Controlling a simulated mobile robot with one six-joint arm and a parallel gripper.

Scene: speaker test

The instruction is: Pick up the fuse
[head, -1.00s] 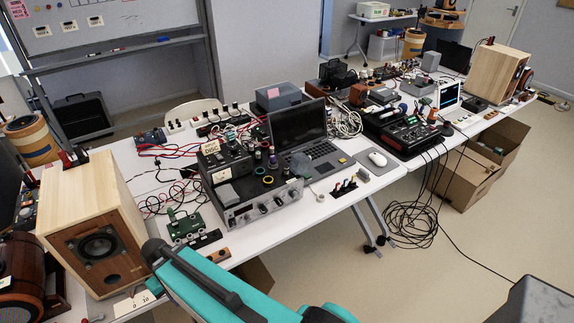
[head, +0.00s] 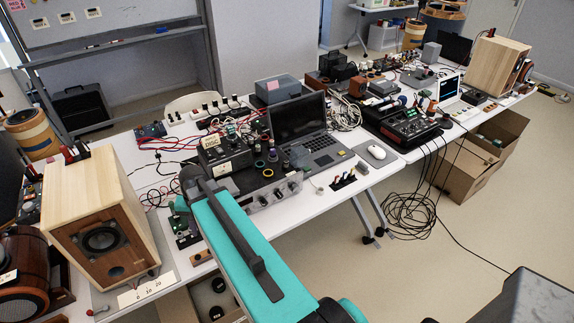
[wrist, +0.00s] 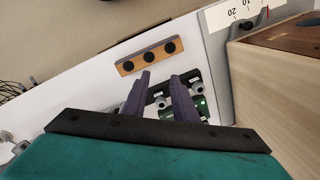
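No part is clearly recognisable as the fuse. My gripper (wrist: 161,76) is open in the wrist view, its two dark fingers apart with nothing visibly held. Between and beyond the fingers lies a green board (wrist: 202,107) with grey round parts and a dark strip, partly hidden by the right finger. In the head view the green board (head: 181,224) shows just left of my turquoise arm, which hides part of it. My gripper cannot be made out clearly in the head view.
A wooden block with three black knobs (wrist: 150,56) lies beyond the fingertips. A wooden speaker (head: 100,215) stands left of the board, on a plate with a number scale (head: 146,288). A grey amplifier (head: 262,197) and a laptop (head: 298,122) stand to the right.

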